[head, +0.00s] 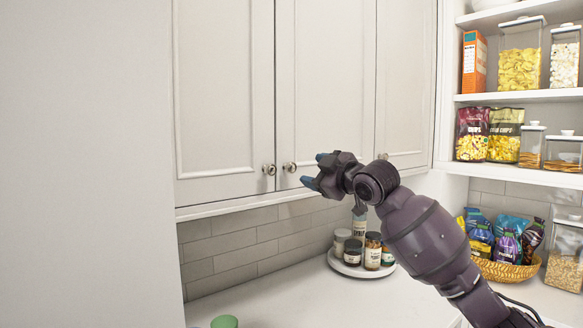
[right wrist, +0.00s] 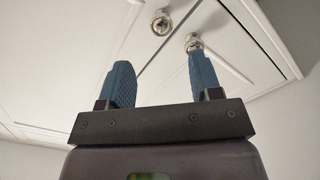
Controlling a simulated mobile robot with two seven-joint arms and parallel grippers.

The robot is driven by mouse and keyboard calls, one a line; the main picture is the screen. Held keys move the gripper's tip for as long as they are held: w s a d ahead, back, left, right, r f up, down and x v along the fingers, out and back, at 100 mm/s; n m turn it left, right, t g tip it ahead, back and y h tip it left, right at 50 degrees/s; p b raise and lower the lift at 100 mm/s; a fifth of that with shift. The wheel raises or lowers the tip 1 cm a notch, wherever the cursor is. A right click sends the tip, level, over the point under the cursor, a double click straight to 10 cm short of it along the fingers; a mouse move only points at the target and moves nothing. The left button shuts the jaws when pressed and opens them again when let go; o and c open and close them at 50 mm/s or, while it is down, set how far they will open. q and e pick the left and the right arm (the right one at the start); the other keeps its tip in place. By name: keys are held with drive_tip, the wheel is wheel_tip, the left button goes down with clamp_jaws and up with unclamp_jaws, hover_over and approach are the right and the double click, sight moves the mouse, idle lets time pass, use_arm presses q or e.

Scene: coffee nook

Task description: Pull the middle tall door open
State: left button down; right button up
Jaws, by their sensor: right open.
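The middle tall door (head: 325,80) of the white wall cabinet is closed. Its round metal knob (head: 289,167) is at its lower left corner, close beside the left door's knob (head: 269,169). My right gripper (head: 313,170) is open and empty, just right of the middle door's knob, with its blue fingers pointing towards the cabinet. In the right wrist view, the open fingers (right wrist: 163,82) have both knobs beyond them, the middle door's knob (right wrist: 161,22) farther up in the picture. Neither finger visibly touches a knob. My left gripper is out of view.
The left door (head: 222,90) and right door (head: 405,80) are closed. Below, a round tray (head: 345,268) with jars stands on the counter (head: 300,300). Open shelves (head: 525,97) with food packs are at the right, above a snack basket (head: 500,271). A green object (head: 224,322) is at the front.

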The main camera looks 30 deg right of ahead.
sight(292, 168)
drive_tip(key=w, duration=0.3)
drive_tip(key=w+p, duration=0.1)
drive_tip(key=w, duration=0.2)
drive_tip(key=w+a+p, duration=0.1)
drive_tip(key=w, duration=0.2)
drive_tip(key=shift+w, duration=0.25)
drive_tip(key=shift+d, duration=0.1)
clamp_jaws()
